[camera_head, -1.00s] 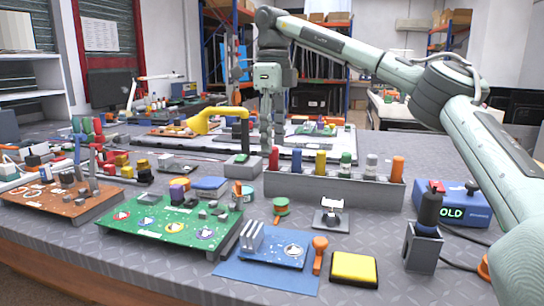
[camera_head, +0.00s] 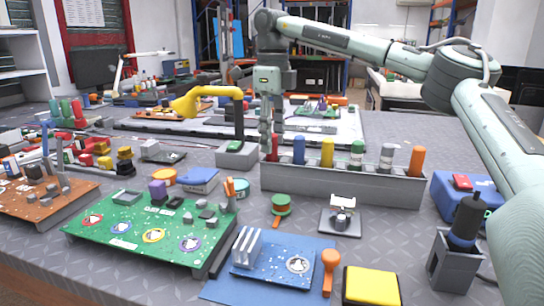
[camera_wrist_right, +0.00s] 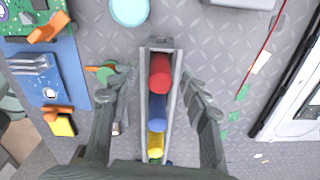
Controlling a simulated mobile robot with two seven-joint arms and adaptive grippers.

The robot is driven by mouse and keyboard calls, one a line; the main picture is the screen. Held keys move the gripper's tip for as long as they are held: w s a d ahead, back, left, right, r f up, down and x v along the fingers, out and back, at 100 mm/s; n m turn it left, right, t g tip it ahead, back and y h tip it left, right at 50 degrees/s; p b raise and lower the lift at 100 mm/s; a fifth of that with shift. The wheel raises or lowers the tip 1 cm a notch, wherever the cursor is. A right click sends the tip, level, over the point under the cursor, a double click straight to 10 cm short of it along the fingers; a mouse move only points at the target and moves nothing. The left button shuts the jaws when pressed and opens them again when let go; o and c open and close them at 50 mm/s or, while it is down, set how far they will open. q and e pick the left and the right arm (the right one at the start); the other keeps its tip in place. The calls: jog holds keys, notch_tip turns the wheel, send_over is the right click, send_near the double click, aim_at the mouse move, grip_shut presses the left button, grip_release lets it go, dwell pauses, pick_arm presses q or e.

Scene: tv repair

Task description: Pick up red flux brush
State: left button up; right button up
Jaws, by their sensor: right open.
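The red flux brush (camera_head: 273,148) stands upright at the left end of a grey rack (camera_head: 340,187), partly hidden by my right gripper (camera_head: 265,138). In the right wrist view, the red brush (camera_wrist_right: 160,73) lies between the spread fingers of my right gripper (camera_wrist_right: 160,82), which is open and empty, pointing down over the rack's end. Blue (camera_wrist_right: 157,108) and yellow (camera_wrist_right: 155,143) brushes follow in the same rack. Whether the fingertips reach the brush's height is hard to tell. My left gripper is not in view.
A green board (camera_head: 150,228), green spool (camera_head: 281,205), blue mat (camera_head: 225,288) and yellow pad (camera_head: 371,286) lie in front. A blue soldering station (camera_head: 452,205) is at the right.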

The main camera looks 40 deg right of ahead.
jog(key=shift+f, duration=0.8)
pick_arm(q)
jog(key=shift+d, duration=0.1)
pick_arm(e)
jog(key=shift+c, duration=0.3)
grip_shut()
jog(key=shift+r, duration=0.1)
notch_tip(320, 180, up, 9)
jog(key=shift+r+p, duration=0.1)
jog(key=shift+p, duration=0.3)
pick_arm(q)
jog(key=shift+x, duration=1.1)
pick_arm(e)
jog(key=shift+r, duration=0.35)
